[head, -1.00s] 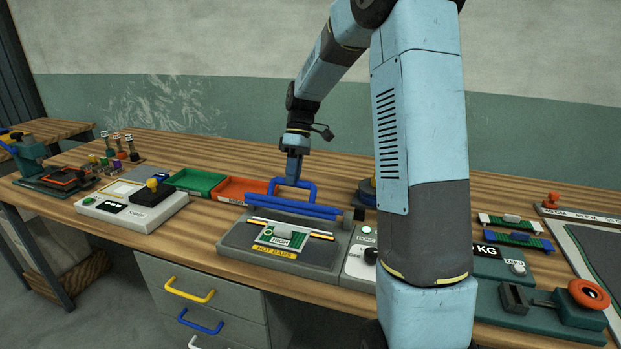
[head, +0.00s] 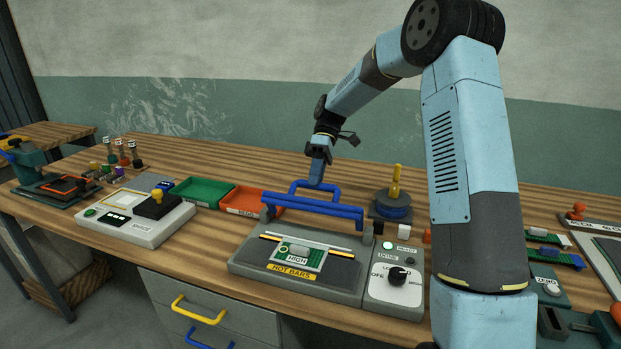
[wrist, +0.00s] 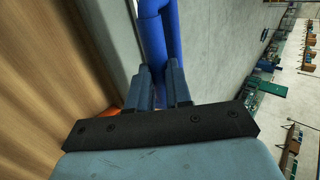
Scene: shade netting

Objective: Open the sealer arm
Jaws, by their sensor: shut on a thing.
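My gripper (head: 318,181) is shut on the top of that handle. In the wrist view the two dark fingers of my gripper (wrist: 159,88) close on the blue handle bar (wrist: 155,40). The exact contact is partly hidden between the fingers.
The sealer's control panel (head: 397,285) with a black knob is at its right. A green tray (head: 203,191) and an orange tray (head: 247,202) lie left of it. A blue spool (head: 391,207) with a yellow post stands behind. My arm covers part of the right bench.

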